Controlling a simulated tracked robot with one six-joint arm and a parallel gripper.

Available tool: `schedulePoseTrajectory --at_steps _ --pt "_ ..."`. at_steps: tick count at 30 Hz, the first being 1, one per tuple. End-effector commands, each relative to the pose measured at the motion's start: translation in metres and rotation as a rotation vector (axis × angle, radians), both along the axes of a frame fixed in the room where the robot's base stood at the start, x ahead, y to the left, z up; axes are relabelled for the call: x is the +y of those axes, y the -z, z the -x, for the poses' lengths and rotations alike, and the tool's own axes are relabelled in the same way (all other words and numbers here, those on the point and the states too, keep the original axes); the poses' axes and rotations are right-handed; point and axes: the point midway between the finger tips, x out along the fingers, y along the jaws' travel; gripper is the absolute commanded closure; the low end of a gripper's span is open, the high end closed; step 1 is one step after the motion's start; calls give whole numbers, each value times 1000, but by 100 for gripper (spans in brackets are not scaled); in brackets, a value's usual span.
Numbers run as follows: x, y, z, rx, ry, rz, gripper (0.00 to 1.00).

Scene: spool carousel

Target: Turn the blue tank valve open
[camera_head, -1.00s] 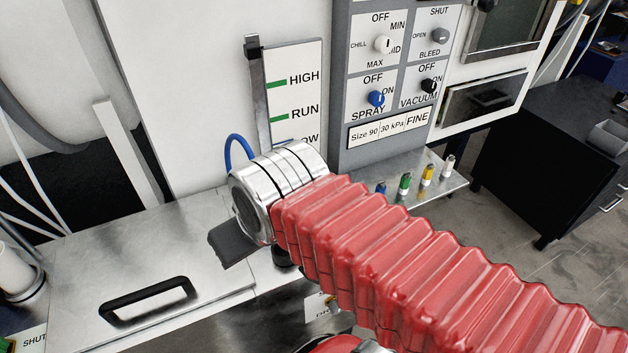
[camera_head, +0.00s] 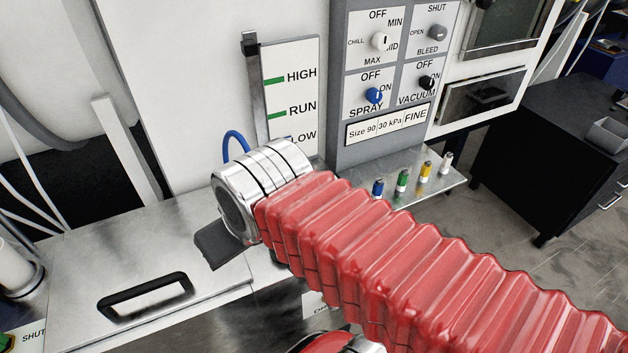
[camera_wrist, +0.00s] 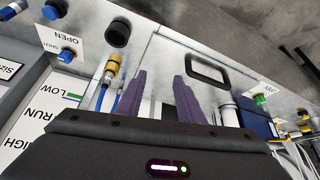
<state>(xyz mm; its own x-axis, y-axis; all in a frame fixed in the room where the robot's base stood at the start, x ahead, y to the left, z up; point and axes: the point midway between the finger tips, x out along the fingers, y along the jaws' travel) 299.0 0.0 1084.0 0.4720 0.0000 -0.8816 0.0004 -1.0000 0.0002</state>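In the wrist view a small blue knob (camera_wrist: 67,55) sits beside a white label with OPEN (camera_wrist: 72,38) and a partly legible second word; I take it for the tank valve. Which way it is turned is too small to tell. A second blue knob (camera_wrist: 53,10) shows at the top edge. My gripper (camera_wrist: 160,78) is open and empty, its two purple fingers spread over the metal bench, with the labelled knob off to their left and apart from them. In the head view only my gripper's dark body (camera_head: 222,245) shows; its fingers and the valve are hidden.
A brass fitting (camera_wrist: 112,64) with blue hoses stands left of the fingers. A black handle (camera_head: 145,297) rises from the bench lid. The level board (camera_head: 292,90) and grey control panel (camera_head: 388,90) stand behind my arm. Coloured pegs (camera_head: 402,180) line a shelf at right.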

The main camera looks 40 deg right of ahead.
Motion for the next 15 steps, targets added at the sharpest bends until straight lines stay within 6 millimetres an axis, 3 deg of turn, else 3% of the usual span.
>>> schedulePoseTrajectory --at_steps 6,15 --pt "-8 -3 -8 19 -13 10 50" --pt "-50 -11 -45 99 -95 45 49"
